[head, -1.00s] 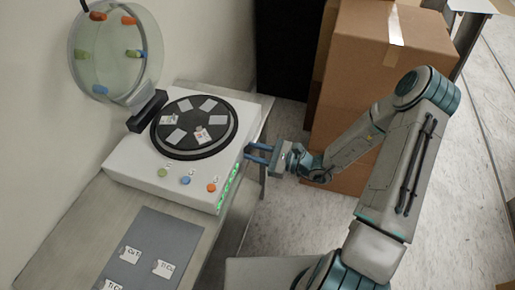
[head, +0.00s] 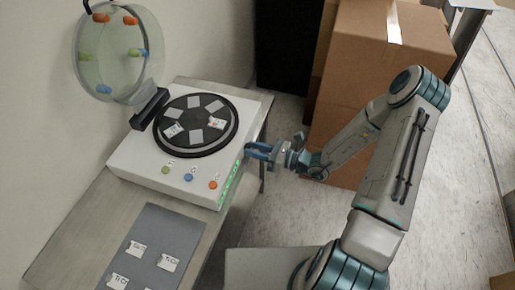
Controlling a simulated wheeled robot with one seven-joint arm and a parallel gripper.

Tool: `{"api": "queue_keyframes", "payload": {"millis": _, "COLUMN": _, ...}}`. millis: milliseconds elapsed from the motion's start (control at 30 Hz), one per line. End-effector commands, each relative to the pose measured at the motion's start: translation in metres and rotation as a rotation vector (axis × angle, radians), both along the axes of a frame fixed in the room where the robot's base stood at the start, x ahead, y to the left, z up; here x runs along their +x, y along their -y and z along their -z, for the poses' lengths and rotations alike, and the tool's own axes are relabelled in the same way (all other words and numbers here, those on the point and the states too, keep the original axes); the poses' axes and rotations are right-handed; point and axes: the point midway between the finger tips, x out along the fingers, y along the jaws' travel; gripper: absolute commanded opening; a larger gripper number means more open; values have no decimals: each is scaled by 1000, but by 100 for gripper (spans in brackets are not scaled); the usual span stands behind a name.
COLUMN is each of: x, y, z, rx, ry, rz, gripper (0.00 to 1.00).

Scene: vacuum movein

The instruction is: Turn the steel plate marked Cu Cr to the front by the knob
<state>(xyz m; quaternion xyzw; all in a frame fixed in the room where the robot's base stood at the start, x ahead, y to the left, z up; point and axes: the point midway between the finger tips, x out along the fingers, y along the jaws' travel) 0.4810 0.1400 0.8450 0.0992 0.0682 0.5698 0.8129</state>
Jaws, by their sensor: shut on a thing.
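A white machine (head: 130,160) carries a round black turntable (head: 163,145) with several small steel plates around it. Two plates bear markings: one at the left (head: 173,131) and one at the right front (head: 216,122). Their letters are too small to read. My gripper (head: 252,151) is at the machine's right side, below the turntable's level, with its blue fingers pointing at the side wall. It is shut on the knob, which the fingers hide.
The machine's clear round lid (head: 108,65) stands open at the back left. Green (head: 165,170), blue (head: 188,177) and orange (head: 213,184) buttons line the front. Marked plates lie on a grey mat (head: 180,232). Cardboard boxes (head: 365,70) stand behind my arm.

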Motion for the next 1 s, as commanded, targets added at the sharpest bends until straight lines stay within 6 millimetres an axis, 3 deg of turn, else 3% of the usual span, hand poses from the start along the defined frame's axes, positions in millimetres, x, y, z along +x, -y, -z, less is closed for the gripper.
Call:
{"api": "queue_keyframes", "payload": {"millis": 267, "x": -5, "y": -3, "z": 3, "rx": -5, "ry": -8, "rz": -11, "gripper": 6}}
{"api": "queue_keyframes", "payload": {"millis": 300, "x": -5, "y": -3, "z": 3, "rx": -4, "ry": -8, "rz": -12, "gripper": 31}}
{"api": "queue_keyframes", "payload": {"millis": 367, "x": -4, "y": -2, "z": 3, "rx": -3, "ry": -8, "rz": -11, "gripper": 48}}
{"api": "queue_keyframes", "payload": {"millis": 400, "x": -4, "y": -2, "z": 3, "rx": -3, "ry": -6, "rz": -9, "gripper": 50}}
{"api": "queue_keyframes", "payload": {"millis": 767, "x": -2, "y": 10, "z": 2, "rx": -3, "ry": -1, "rz": 5, "gripper": 50}}
{"api": "queue_keyframes", "payload": {"millis": 1000, "x": -18, "y": 52, "z": 3, "rx": -3, "ry": 0, "rz": 9, "gripper": 50}}
